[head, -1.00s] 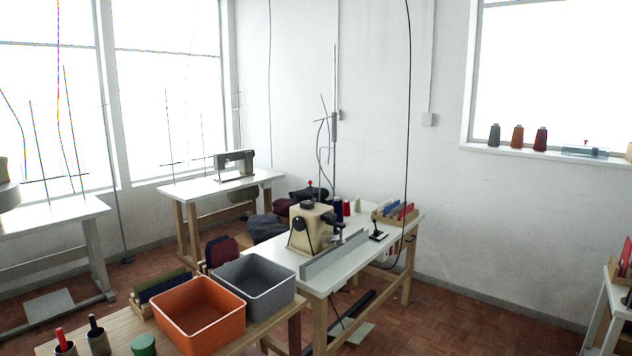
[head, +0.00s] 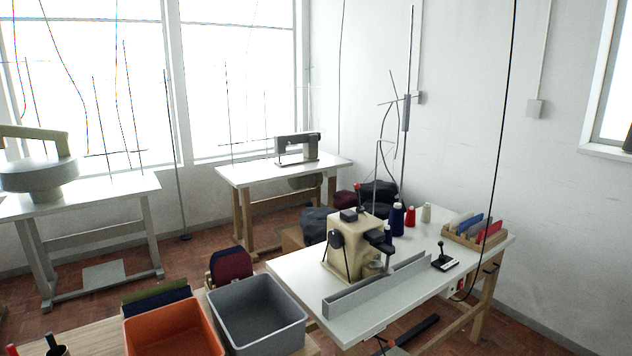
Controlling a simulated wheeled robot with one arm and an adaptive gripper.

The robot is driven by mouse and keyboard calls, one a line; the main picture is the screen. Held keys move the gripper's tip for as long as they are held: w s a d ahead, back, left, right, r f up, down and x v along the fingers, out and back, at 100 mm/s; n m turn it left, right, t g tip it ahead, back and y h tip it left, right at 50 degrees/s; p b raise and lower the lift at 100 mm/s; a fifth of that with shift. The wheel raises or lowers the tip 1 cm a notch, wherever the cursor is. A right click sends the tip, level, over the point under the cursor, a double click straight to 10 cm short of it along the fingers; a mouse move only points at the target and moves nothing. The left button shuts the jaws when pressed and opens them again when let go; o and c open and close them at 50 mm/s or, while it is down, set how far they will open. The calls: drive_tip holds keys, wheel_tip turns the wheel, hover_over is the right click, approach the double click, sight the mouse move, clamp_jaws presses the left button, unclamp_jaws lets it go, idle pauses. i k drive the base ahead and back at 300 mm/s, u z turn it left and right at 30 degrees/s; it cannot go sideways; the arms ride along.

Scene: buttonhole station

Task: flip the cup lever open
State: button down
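A beige buttonhole machine (head: 346,262) with dark fittings stands on a white-topped table (head: 300,276) right of centre. Dark levers or arms show on its sides, and a thin rod with a red tip (head: 359,187) rises above it. A small black upright lever (head: 441,248) on a flat base stands on the same table, to the machine's right. I cannot tell which part is the cup lever or whether it is open. My gripper is not in view.
A long grey rail (head: 376,286) runs along the table's front, before the machine. Thread cones (head: 397,220) and a divided wooden rack (head: 474,233) stand behind. Nearer are a grey bin (head: 257,345) and an orange bin (head: 172,338). A black cable hangs at the right.

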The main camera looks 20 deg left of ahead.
sight(357, 184)
drive_tip(key=u, duration=0.75)
drive_tip(key=i, duration=0.9)
drive_tip(key=u, duration=1.4)
drive_tip(key=i, duration=0.4)
drive_tip(key=u, duration=0.3)
